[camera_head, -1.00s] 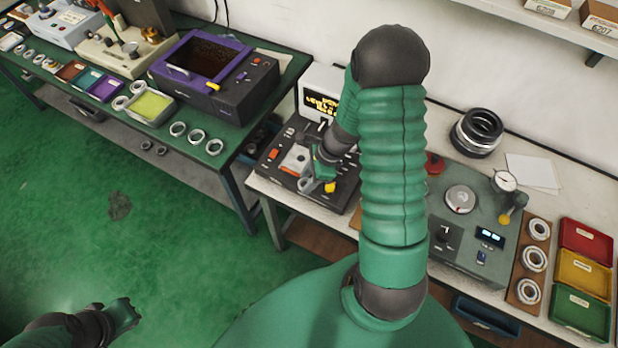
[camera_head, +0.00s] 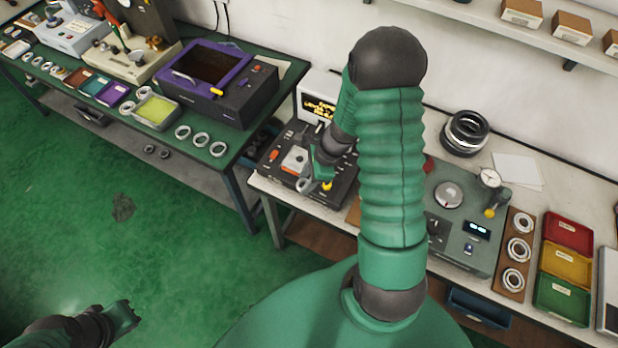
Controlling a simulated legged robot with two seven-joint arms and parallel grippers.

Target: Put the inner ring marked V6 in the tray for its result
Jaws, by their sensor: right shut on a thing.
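My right gripper (camera_head: 316,178) reaches down over a dark tester (camera_head: 335,190) on the white bench. It is shut on a small grey ring (camera_head: 304,185), which shows just at its left, low over the tester's front part. I cannot read a V6 mark on it, and I cannot tell whether it touches the tester. A red tray (camera_head: 568,232), a yellow tray (camera_head: 566,264) and a green tray (camera_head: 562,299) stand in a row at the bench's right; their labels are too small to read. My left gripper (camera_head: 124,314) is low at left over the floor, its jaw opening unclear.
My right arm hides the bench middle. Right of it are a grey-green gauge unit (camera_head: 462,222) and a wooden board (camera_head: 511,257) with rings. A green bench (camera_head: 245,133) at left holds a purple-framed machine (camera_head: 205,75).

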